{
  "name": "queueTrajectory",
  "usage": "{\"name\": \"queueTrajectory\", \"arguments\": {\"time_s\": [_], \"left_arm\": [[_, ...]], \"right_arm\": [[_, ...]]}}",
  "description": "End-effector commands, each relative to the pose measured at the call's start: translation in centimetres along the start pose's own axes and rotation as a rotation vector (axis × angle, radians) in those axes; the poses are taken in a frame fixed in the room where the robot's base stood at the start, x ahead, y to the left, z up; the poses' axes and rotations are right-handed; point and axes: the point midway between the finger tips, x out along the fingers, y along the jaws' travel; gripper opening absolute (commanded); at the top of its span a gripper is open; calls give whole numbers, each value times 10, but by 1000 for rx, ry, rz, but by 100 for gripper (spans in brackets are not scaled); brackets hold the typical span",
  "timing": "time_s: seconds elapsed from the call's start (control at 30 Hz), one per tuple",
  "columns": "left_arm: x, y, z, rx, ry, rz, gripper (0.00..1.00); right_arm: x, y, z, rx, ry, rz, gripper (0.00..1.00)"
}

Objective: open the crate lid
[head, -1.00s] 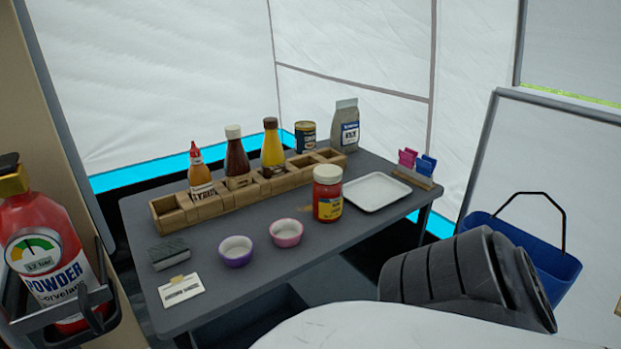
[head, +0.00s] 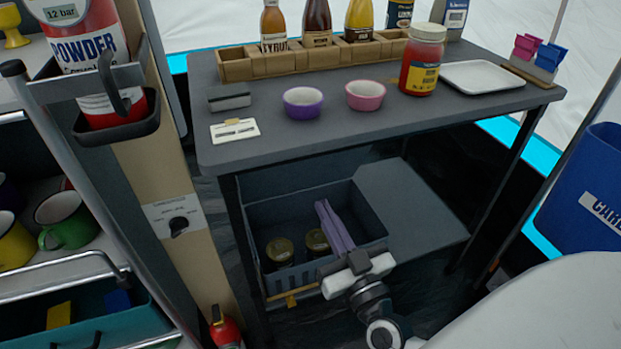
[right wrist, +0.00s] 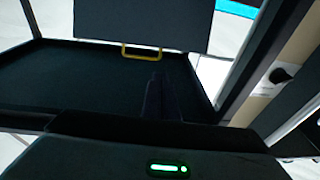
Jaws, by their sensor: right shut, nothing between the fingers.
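The grey crate (head: 300,275) stands under the table, its top open in the head view, with two dark jars (head: 279,249) inside. A flat grey panel (head: 415,205) lies right of it; I cannot tell whether it is the lid or a shelf. A yellow handle (head: 291,298) shows low at the crate's front. In the right wrist view a grey panel (right wrist: 145,22) carries a yellow handle (right wrist: 141,51) on its edge. My right gripper (head: 322,205) is shut and empty, its fingers over the crate. Its fingers also show in the wrist view (right wrist: 157,78). My left gripper is out of view.
The table (head: 350,118) above carries two bowls (head: 304,102), a red jar (head: 422,60), a white tray (head: 485,76) and a bottle rack (head: 290,62). A beige post (head: 205,270) stands left of the crate. A blue bin (head: 590,190) is at the right.

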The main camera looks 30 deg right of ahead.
Motion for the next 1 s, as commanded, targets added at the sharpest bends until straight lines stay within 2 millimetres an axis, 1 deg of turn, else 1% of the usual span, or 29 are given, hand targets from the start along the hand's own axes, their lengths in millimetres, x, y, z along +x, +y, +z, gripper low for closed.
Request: {"name": "queueTrajectory", "arguments": {"time_s": [0.03,0.1,0.17,0.27,0.5,0.7,0.83,1.0], "left_arm": [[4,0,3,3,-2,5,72],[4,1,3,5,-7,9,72],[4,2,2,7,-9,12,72],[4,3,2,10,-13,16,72],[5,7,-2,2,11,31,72],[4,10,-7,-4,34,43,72],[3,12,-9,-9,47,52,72],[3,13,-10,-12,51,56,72]], "right_arm": [[2,8,4,-4,18,31,0],[6,15,2,-8,29,55,0],[11,17,0,-8,32,62,0],[26,17,-2,-6,34,62,0],[77,19,-3,-6,34,60,0],[115,22,-3,-6,32,59,0],[132,22,-4,-7,31,58,0],[142,23,-5,-8,29,57,0]]}}
